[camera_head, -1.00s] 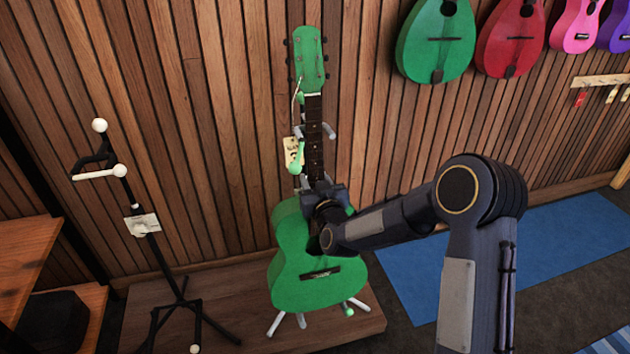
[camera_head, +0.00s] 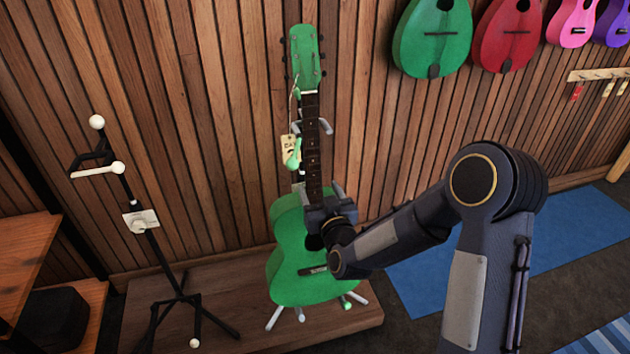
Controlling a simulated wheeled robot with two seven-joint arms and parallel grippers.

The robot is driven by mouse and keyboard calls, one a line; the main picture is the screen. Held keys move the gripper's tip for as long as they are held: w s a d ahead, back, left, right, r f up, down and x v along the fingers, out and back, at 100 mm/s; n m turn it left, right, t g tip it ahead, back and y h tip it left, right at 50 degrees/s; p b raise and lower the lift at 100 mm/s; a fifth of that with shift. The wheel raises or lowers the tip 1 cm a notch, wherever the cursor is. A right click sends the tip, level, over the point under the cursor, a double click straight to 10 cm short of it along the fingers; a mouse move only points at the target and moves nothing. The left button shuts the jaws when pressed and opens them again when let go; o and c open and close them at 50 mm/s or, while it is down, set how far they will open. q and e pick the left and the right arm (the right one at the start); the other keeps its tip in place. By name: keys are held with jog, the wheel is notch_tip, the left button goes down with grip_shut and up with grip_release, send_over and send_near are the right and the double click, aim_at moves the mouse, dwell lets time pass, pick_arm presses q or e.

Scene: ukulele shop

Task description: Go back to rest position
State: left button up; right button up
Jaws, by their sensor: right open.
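A green guitar (camera_head: 290,270) stands upright on a stand (camera_head: 358,298) on the low wooden platform. Its dark neck and green headstock (camera_head: 304,58) rise in front of the slatted wall. My right gripper (camera_head: 318,212) is in front of the guitar where the neck meets the body. The gripper is open; its fingers are small and partly hidden, so I cannot tell whether they touch the guitar. My right arm comes in from the lower right. My left gripper is not in view.
An empty black stand (camera_head: 150,240) with white-tipped arms stands left on the platform (camera_head: 240,290). A wooden shelf (camera_head: 25,255) is at far left. Green (camera_head: 432,40) and red (camera_head: 508,40) instruments hang at upper right. A blue mat (camera_head: 560,230) lies on the floor.

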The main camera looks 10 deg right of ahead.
jog(key=s+d+r+g+y, duration=0.1)
jog(key=s+d+r+g, duration=0.15)
jog(key=s, duration=0.45)
jog(key=s+d+r+g+y, duration=0.1)
jog(key=s+r+g, duration=0.2)
jog(key=s, duration=0.3)
jog(key=s+f+m+g+y, duration=0.2)
jog(key=s+g, duration=0.5)
jog(key=s, duration=1.6)
notch_tip(320, 180, up, 27)
jog(key=p, duration=2.8)
jog(key=shift+h, duration=0.4)
jog(key=shift+f, duration=0.1)
